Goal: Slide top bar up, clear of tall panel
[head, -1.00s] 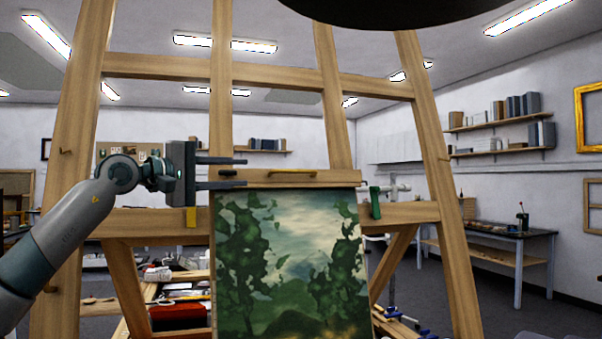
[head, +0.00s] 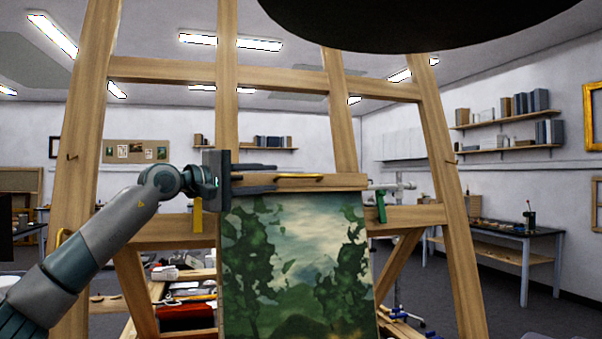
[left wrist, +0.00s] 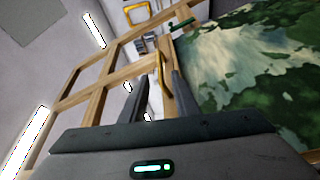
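The top bar (head: 345,181) is a short wooden crosspiece with a brass handle (head: 300,176), lying across the easel at the upper edge of the tall panel (head: 295,265), a green landscape painting. My left gripper (head: 282,179) is at the bar's left part, with its fingers apart, one higher and one lower, close to the handle's left end. In the left wrist view the brass handle (left wrist: 160,73) shows in the gap between the two fingers. I cannot tell whether a finger touches it. My right gripper is not in view.
The easel's wooden frame (head: 440,150) surrounds the panel, with an upper crossbar (head: 165,71) above open space. A cluttered worktop (head: 180,292) stands behind.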

